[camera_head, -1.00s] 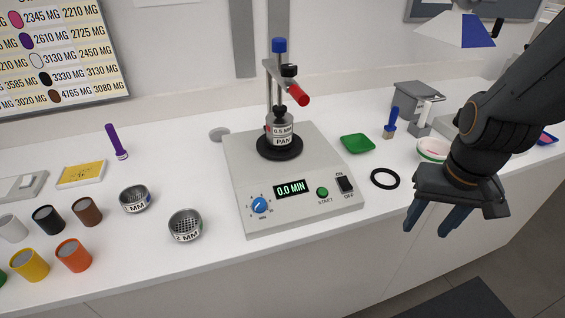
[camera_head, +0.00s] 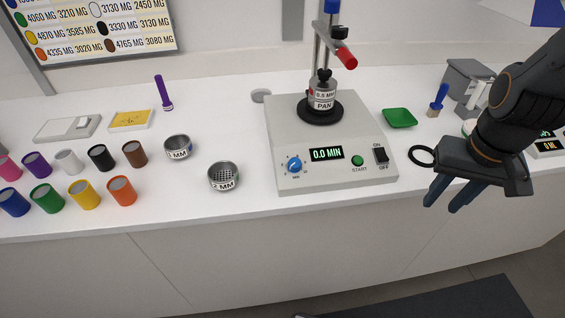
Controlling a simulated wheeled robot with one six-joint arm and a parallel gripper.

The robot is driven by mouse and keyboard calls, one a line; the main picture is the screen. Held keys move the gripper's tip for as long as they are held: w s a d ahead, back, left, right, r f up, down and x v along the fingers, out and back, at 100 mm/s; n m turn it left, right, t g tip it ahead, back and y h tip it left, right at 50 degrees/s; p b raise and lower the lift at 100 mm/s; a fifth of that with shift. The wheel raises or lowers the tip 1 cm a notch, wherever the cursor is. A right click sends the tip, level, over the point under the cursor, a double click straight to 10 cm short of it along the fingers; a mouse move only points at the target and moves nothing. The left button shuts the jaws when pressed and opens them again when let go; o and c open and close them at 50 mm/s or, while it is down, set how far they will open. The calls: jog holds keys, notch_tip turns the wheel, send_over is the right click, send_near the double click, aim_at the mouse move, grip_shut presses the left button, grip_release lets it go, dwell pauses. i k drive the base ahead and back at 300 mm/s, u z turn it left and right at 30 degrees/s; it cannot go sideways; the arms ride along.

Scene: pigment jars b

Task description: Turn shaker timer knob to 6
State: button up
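The shaker (camera_head: 345,180) is a grey box on the white bench, right of the middle. Its blue timer knob (camera_head: 295,165) sits at the left of the front panel, with small marks around it too fine to read. The display (camera_head: 326,154) reads 0.0 MIN. A green START button (camera_head: 358,161) and a black ON/OFF switch (camera_head: 381,155) are to its right. A pan labelled 0.5 MM PAN (camera_head: 322,98) stands on the shaker under a clamp with a red handle (camera_head: 347,60). My gripper (camera_head: 456,202) is right of the shaker, away from the knob, blue fingers apart, empty.
Two sieves, one nearer (camera_head: 223,177) and one farther (camera_head: 178,148), stand left of the shaker. Several coloured jars (camera_head: 84,195) fill the bench's left. A black ring (camera_head: 422,155) and green tray (camera_head: 400,118) lie right. The bench front before the knob is clear.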

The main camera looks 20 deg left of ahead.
aim_at(294, 165)
jog(key=u, duration=1.8)
jog(key=k, duration=0.9)
jog(key=z, duration=0.35)
jog(key=i, duration=0.5)
